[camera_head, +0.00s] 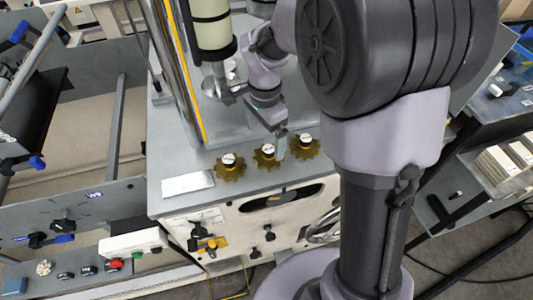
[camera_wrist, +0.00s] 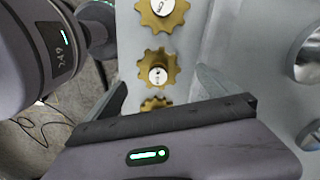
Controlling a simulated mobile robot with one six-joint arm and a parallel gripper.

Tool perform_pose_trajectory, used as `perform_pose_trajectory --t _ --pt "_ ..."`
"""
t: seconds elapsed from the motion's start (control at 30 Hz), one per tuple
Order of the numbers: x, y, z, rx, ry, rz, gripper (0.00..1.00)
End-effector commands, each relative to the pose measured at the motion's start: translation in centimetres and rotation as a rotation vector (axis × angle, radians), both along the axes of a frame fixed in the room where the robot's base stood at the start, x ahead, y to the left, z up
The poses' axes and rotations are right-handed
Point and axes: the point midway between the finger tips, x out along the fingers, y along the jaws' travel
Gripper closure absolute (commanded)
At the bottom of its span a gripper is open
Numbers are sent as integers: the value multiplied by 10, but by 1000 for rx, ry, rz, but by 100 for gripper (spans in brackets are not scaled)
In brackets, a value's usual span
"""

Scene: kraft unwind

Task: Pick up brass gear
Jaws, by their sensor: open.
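My gripper (camera_head: 281,143) is open and empty, with a finger showing between the middle and right gears. In the wrist view my gripper (camera_wrist: 161,79) has its fingers spread either side of the row. One gear (camera_wrist: 158,70) lies between them; another gear (camera_wrist: 156,104) is partly hidden by the gripper body. A third gear (camera_wrist: 162,12) is farther up.
A pale plate (camera_head: 188,183) lies left of the gears. A cream roller (camera_head: 210,25) and a yellow-edged upright (camera_head: 180,70) stand behind. The machine's front panel (camera_head: 250,215) carries black knobs. A shelf of white boxes (camera_head: 505,160) is at right.

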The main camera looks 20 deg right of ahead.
Motion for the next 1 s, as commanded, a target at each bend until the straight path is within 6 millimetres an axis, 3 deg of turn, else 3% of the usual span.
perform_pose_trajectory --t 0.03,0.23,0.43,0.63,1.0 --pt "0 0 -10 1 1 0 0" --pt "-1 -3 -27 0 -1 0 0" --pt "-3 -9 -67 0 0 2 0" --pt "-2 -9 -66 1 -2 1 0" --pt "-2 -9 -66 1 -2 1 71"
